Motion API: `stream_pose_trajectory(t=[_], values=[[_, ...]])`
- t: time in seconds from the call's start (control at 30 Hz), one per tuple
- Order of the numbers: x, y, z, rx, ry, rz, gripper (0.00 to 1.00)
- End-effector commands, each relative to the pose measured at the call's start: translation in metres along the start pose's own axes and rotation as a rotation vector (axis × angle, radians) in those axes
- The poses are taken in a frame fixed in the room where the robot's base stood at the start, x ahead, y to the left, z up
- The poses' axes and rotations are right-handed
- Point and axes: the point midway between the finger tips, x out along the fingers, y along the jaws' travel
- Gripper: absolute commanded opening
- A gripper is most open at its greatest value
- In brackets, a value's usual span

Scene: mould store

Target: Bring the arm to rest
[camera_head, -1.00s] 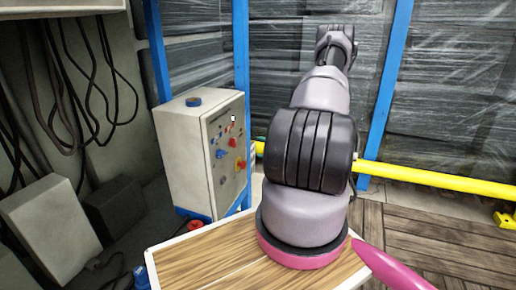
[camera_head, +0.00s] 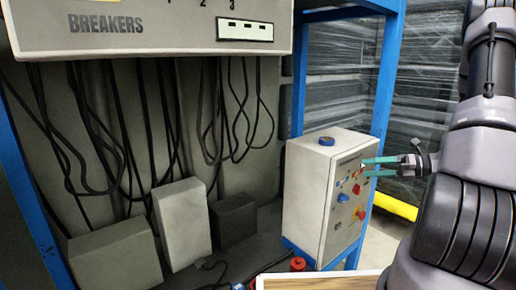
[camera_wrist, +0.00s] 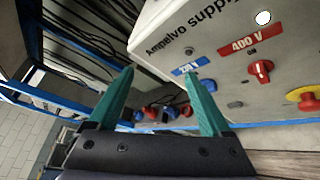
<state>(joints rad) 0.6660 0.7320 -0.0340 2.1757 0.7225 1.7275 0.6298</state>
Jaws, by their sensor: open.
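My gripper (camera_head: 378,167) has teal fingers and is at the right of the head view, at the end of my raised arm. Its fingers are apart with nothing between them. They point left, at the upper part of the front face of a pale control box (camera_head: 319,190); I cannot tell in the head view whether they touch it.
A breaker panel (camera_head: 150,25) hangs at the upper left with several black cables below. A blue post (camera_head: 385,80) rises behind the control box. A yellow rail (camera_head: 395,206) and a wooden tabletop (camera_head: 320,281) are at lower right.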

Motion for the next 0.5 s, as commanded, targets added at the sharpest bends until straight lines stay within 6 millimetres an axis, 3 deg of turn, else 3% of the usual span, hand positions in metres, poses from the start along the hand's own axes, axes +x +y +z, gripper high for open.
stream_pose_trajectory(t=[0.03,0.2,0.5], values=[[0.008,0.024,0.005,-0.11,0.074,-0.003,0.82],[0.024,0.089,0.005,-0.466,0.311,-0.008,0.82],[0.03,0.183,-0.009,-1.117,0.692,-0.002,0.82]])
